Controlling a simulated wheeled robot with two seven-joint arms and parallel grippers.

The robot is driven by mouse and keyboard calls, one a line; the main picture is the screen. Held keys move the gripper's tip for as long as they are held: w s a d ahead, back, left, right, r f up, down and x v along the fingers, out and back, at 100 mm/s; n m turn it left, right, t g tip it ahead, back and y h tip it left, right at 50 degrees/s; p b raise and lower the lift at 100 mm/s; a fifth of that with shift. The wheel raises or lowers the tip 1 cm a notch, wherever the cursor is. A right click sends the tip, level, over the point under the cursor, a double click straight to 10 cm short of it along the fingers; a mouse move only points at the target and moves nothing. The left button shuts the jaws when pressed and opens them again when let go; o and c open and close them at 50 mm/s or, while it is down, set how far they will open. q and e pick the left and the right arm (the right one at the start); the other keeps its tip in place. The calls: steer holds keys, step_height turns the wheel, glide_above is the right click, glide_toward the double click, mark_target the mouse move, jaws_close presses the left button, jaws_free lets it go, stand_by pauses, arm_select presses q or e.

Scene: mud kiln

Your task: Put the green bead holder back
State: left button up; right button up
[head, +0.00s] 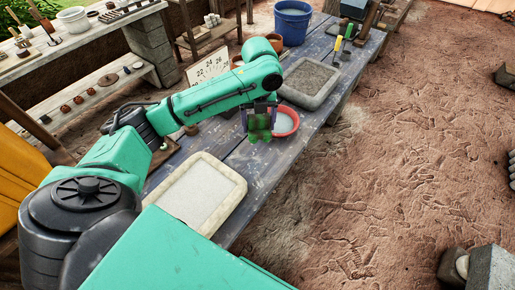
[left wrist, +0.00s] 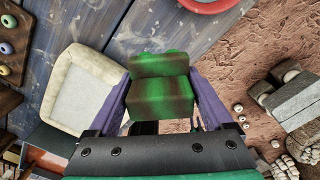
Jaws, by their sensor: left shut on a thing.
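The green bead holder (head: 260,124), mottled green and brown, is held between the purple fingers of my left gripper (head: 259,112). It also shows in the left wrist view (left wrist: 160,88), with a purple finger on each side. In the head view it hangs over the front part of the blue-grey table (head: 225,145), just left of a red-rimmed bowl (head: 285,121). Whether it touches anything below cannot be told. My right gripper is not in view.
A pale tray (head: 236,197) lies nearer on the table, and a grey tray (head: 309,82) lies farther back. A blue bucket (head: 292,22) stands at the far end. A number board (head: 208,68) stands behind my left arm. The dirt floor (head: 390,150) on the right is mostly open.

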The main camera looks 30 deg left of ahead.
arm_select(q)
steer(key=f, duration=0.5)
steer(key=f+p, duration=0.1)
steer(key=f, duration=0.5)
steer(key=shift+w+a+f, duration=0.15)
steer(key=shift+a, duration=0.05)
steer(key=f, duration=0.2)
steer(key=shift+d+f, duration=0.2)
steer(key=shift+f, duration=0.5)
steer(key=o, duration=1.4)
steer(key=shift+r, duration=0.5)
step_height(320, 180, up, 11)
steer(key=shift+b, duration=0.9)
steer(key=shift+r, duration=0.2)
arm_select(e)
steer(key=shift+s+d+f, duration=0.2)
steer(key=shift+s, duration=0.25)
